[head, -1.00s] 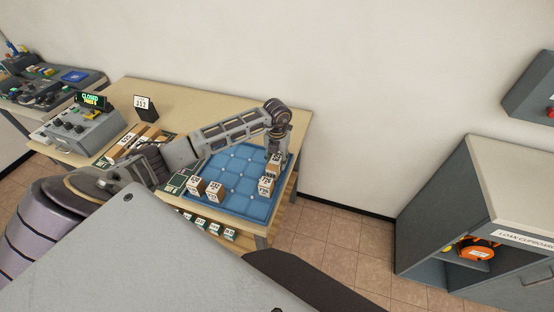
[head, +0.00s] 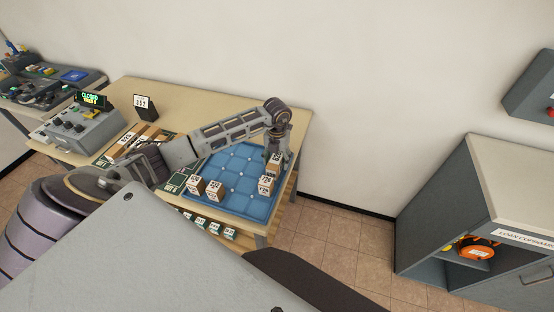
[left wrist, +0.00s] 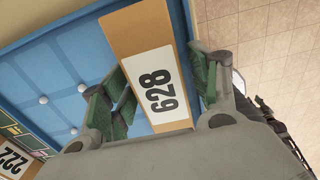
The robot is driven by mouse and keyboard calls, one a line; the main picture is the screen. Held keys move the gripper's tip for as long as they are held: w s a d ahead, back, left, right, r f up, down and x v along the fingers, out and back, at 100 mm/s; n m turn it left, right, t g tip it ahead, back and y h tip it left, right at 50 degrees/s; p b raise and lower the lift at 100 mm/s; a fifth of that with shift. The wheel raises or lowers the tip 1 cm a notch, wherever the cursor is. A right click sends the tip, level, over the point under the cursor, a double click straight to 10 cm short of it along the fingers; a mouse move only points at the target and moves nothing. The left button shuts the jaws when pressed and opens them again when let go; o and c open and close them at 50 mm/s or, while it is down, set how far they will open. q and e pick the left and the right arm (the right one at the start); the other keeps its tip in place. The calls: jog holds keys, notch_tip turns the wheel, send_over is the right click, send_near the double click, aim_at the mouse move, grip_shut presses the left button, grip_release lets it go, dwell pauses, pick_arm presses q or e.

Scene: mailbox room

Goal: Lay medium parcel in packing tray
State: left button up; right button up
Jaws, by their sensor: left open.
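The blue packing tray (head: 232,176) lies on the table and also shows in the left wrist view (left wrist: 62,68). A tan parcel labelled 628 (left wrist: 150,45) is between my left gripper's green-padded fingers in the left wrist view (left wrist: 162,82). My left gripper (head: 275,152) is open over the tray's right side, with one finger on each side of that parcel; the parcel shows in the head view (head: 273,160) just below it. Its underside is hidden. I cannot tell whether the pads touch it. My right gripper is not in view.
Two parcels (head: 266,182) stand near the tray's right edge, close to the gripper. Two more (head: 204,188) stand at its front left. The tray's middle is clear. A grey console (head: 88,130) and a card stand (head: 145,107) are to the left. A wall is behind.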

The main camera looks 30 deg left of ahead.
aim_at(277, 156)
pick_arm(q)
notch_tip(277, 156, up, 10)
jog(key=shift+r+b, duration=0.25)
jog(key=shift+b, duration=0.75)
jog(key=shift+r, duration=0.85)
jog(key=shift+a, duration=0.1)
